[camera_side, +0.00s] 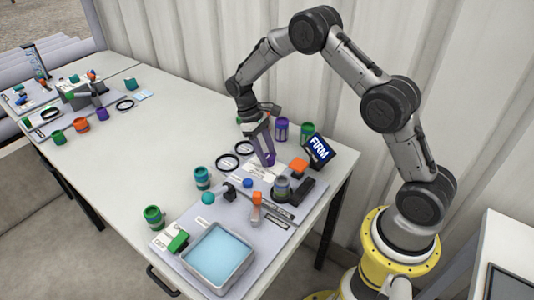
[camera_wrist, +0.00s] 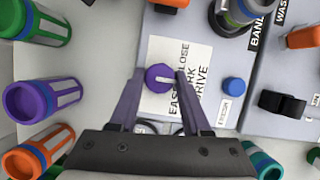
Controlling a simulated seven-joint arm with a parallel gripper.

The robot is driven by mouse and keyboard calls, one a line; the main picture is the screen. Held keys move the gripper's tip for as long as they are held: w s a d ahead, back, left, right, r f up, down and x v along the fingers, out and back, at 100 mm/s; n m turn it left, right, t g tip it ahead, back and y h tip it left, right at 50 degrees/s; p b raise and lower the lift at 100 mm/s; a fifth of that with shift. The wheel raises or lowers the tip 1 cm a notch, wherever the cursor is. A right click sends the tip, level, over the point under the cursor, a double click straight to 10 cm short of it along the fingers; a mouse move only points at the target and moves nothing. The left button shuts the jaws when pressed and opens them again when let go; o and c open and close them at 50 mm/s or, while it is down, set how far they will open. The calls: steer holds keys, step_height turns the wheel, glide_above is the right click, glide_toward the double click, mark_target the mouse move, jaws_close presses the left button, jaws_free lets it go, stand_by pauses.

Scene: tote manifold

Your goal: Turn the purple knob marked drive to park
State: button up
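The purple knob (camera_wrist: 158,78) sits on a white label card (camera_wrist: 170,50) with printed words, among them DRIVE and what looks like PARK, partly covered by a finger. A short pale line on its top runs roughly sideways in the wrist view. My gripper (camera_wrist: 160,75) reaches over the card with one finger on each side of the knob. The fingers are apart, with a narrow gap seeming to show beside the knob; firm contact cannot be made out. In the side view my gripper (camera_side: 268,162) points down at the panel, and its fingers hide the knob.
A blue button (camera_wrist: 233,85) and a black hook-like part (camera_wrist: 283,103) lie right of the knob. Purple (camera_wrist: 42,98) and green (camera_wrist: 50,25) cups line the left. The mid-table is mostly clear.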

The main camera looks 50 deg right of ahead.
steer(key=o, duration=0.4)
steer(key=v, duration=1.4)
steer(key=shift+s, duration=0.1)
